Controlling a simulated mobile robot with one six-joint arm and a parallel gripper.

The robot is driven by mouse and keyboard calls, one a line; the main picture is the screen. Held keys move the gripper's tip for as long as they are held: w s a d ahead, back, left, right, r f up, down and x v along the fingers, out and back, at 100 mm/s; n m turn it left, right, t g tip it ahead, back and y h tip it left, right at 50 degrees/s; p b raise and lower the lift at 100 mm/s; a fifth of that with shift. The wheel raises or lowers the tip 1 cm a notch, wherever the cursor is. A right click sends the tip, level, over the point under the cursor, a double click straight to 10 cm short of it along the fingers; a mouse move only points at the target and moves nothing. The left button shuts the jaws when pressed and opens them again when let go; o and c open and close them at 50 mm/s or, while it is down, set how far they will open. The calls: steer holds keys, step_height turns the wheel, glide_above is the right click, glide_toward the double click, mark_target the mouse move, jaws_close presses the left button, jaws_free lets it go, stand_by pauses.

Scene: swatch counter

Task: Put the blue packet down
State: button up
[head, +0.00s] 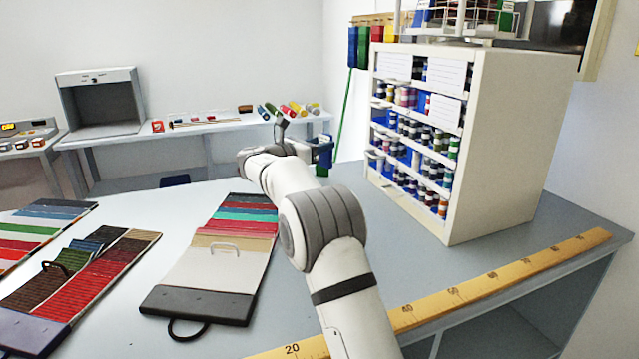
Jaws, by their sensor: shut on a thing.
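My arm reaches away over the grey counter (120,260), and my gripper (316,145) is at its far end, small and partly hidden by my wrist. It is shut on the blue packet (323,157), which shows as a small dark blue shape just right of my wrist. The packet appears above the far part of the counter, left of the shelf unit. The fingertips are too small to make out. I cannot tell how far the packet is above the counter.
A sample board (225,265) with a handle lies left of my arm, with more swatch boards (85,275) further left. A white shelf unit (500,140) of spools stands at right. A yellow ruler (500,283) runs along the right edge. Bare counter lies between the boards.

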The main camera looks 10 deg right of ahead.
step_height(320, 180, down, 7)
steer(key=shift+f+b, duration=0.2)
steer(key=shift+b, duration=0.3)
steer(key=shift+f, duration=0.1)
steer(key=o, duration=1)
steer(key=shift+c, duration=0.2)
steer(key=v, duration=1.2)
